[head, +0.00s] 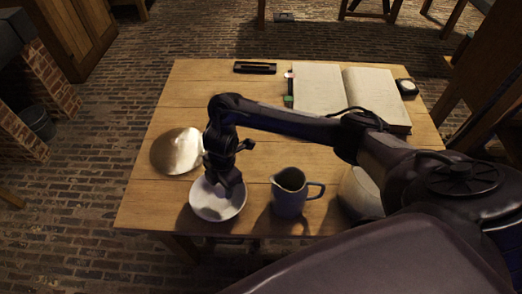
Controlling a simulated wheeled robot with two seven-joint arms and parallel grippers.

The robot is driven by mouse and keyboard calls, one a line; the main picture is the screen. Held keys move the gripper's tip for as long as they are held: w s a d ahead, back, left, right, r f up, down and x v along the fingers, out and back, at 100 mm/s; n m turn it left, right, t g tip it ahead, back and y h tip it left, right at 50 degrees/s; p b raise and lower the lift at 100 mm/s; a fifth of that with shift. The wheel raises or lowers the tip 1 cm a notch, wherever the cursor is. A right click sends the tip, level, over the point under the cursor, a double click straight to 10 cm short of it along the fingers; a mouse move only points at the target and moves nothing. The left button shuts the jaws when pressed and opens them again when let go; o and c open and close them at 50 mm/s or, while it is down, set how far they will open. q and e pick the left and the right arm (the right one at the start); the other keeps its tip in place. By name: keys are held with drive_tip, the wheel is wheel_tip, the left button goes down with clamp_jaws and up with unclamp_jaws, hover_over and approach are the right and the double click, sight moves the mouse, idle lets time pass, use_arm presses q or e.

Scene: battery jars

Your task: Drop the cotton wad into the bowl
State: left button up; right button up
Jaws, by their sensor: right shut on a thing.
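A white bowl (217,202) stands near the front edge of the wooden table, left of the pitcher. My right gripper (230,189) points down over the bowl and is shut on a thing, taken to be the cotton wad. The wad itself cannot be made out; the gripper and the white bowl hide it or blend with it. Whether the gripper touches the bowl cannot be told. My left gripper is not in view.
A blue-grey pitcher (289,194) stands close to the bowl's right. A round metal disc (177,151) lies behind left. An open book (319,87), a dark box (255,68) and a small round instrument (407,87) are at the back. A pale vessel (358,193) is partly behind my right arm.

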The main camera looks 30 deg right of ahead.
drive_tip(key=o, duration=0.9)
drive_tip(key=shift+o, duration=0.2)
drive_tip(key=r+p, duration=0.1)
drive_tip(key=r, duration=0.1)
drive_tip(key=r+p, duration=0.1)
drive_tip(key=r, duration=0.1)
drive_tip(key=d+r+p, duration=0.1)
drive_tip(key=r, duration=0.1)
drive_tip(key=shift+w+r, duration=0.1)
drive_tip(key=shift+r, duration=0.85)
